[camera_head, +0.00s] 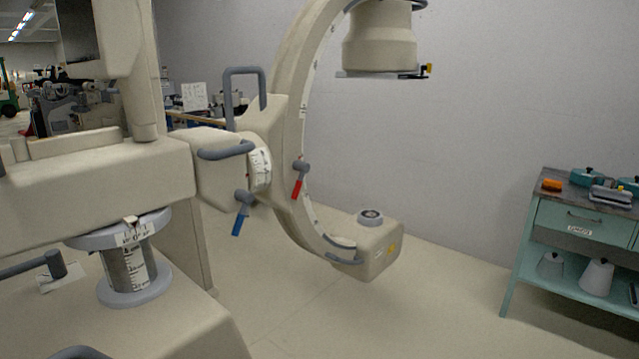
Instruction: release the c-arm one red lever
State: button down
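The C-arm (291,130), a beige curved machine, stands in the middle of the head view. Its red lever (297,188) hangs from a grey pivot on the inner side of the arc and points down, tilted slightly left. A blue lever (237,221) hangs from another grey pivot to the left and lower, also pointing down and slightly left. My gripper is not in this view.
A teal cart (575,222) with an orange block and teal pots stands at the right. Grey handles (245,72) stick out from the C-arm. The C-arm's lower housing (372,250) juts right. Floor (430,300) between C-arm and cart is clear.

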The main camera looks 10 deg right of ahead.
aim_at(304, 168)
jog(key=i+l, duration=0.15)
jog(key=i, duration=0.25)
jog(key=i+j, duration=0.15)
jog(key=i, duration=0.3)
